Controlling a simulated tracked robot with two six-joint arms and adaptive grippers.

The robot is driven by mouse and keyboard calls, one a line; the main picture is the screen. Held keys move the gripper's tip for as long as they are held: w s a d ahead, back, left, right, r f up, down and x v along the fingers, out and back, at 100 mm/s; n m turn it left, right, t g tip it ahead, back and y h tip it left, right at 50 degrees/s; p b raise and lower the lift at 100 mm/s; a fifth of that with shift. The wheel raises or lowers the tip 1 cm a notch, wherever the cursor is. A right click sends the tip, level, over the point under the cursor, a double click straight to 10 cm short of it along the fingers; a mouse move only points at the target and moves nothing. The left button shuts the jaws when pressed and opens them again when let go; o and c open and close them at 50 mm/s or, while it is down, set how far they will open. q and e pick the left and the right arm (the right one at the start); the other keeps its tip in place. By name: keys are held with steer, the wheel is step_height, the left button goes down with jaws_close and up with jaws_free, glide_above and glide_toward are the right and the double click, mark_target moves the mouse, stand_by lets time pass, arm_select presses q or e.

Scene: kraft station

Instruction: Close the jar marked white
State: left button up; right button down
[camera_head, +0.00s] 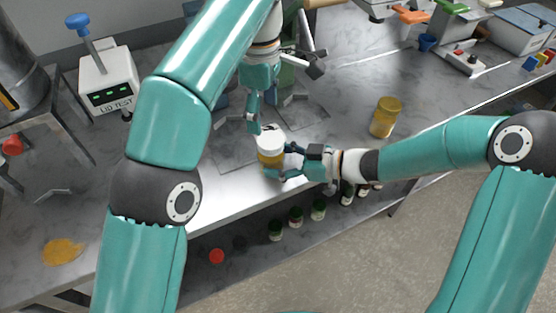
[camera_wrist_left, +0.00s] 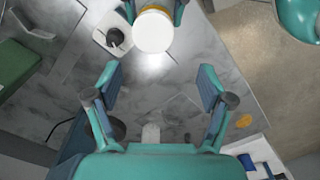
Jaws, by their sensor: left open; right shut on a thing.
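The jar (camera_head: 270,158) has an amber body and a white lid (camera_head: 268,140) on its top. It is upright at the front edge of the bench. My right gripper (camera_head: 282,166) is shut around the jar's body from the right. My left gripper (camera_head: 255,113) is above the jar, pointing down. In the left wrist view, its fingers (camera_wrist_left: 158,85) are open and empty, with the white lid (camera_wrist_left: 152,32) beyond them, apart from both. Whether the lid is fully tightened cannot be told.
An amber jar with a yellow lid (camera_head: 385,117) stands to the right on the bench. A white LID TEST device (camera_head: 108,84) stands at the left. Several small bottles (camera_head: 296,217) stand on a lower shelf. A yellow patch (camera_head: 63,251) lies at the front left.

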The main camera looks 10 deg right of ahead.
mark_target(264, 142)
arm_select(q)
steer(key=shift+f, duration=3.9)
